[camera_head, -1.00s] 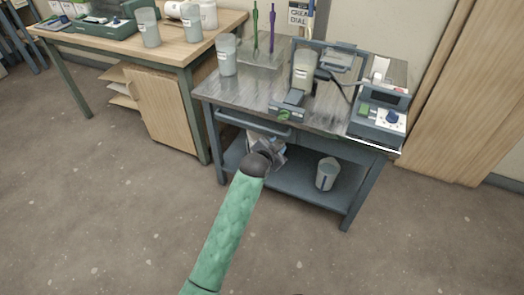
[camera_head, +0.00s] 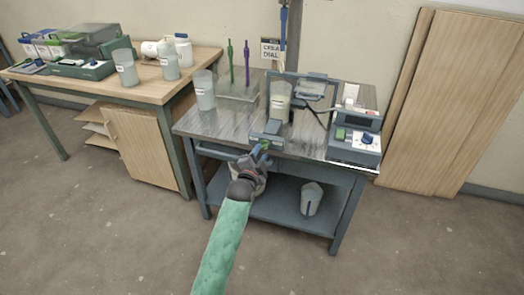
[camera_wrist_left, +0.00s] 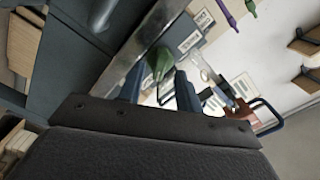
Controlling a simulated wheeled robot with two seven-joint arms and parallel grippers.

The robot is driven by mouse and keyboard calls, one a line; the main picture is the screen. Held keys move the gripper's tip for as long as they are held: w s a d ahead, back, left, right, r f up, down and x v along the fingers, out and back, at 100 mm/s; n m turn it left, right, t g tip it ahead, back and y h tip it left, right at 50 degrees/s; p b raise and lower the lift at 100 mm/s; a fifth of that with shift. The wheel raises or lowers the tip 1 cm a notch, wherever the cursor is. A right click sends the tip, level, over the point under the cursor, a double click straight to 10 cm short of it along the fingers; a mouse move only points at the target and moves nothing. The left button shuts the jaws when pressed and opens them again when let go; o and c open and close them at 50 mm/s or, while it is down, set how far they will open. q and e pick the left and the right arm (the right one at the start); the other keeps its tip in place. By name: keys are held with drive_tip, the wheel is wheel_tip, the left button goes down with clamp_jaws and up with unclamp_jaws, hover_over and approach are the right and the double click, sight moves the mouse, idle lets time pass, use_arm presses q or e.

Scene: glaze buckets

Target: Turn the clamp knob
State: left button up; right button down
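The green clamp knob (camera_head: 266,143) is on the front of a dark clamp base at the front edge of the grey metal bench (camera_head: 225,125). A bucket of pale glaze (camera_head: 280,100) stands just behind that base. My left gripper (camera_head: 259,153) is at the knob, low in front of the bench edge, and partly covers it. In the left wrist view its two blue fingers (camera_wrist_left: 160,88) are apart, with the green knob (camera_wrist_left: 157,60) showing in the gap near their tips. I cannot tell whether they touch it. My right gripper is in neither view.
A grey bucket (camera_head: 312,198) is on the lower shelf. A wooden table (camera_head: 150,92) with containers stands at left. The floor in front is clear.

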sight(264, 146)
use_arm(q)
drive_tip(key=shift+x, duration=1.25)
clamp_jaws()
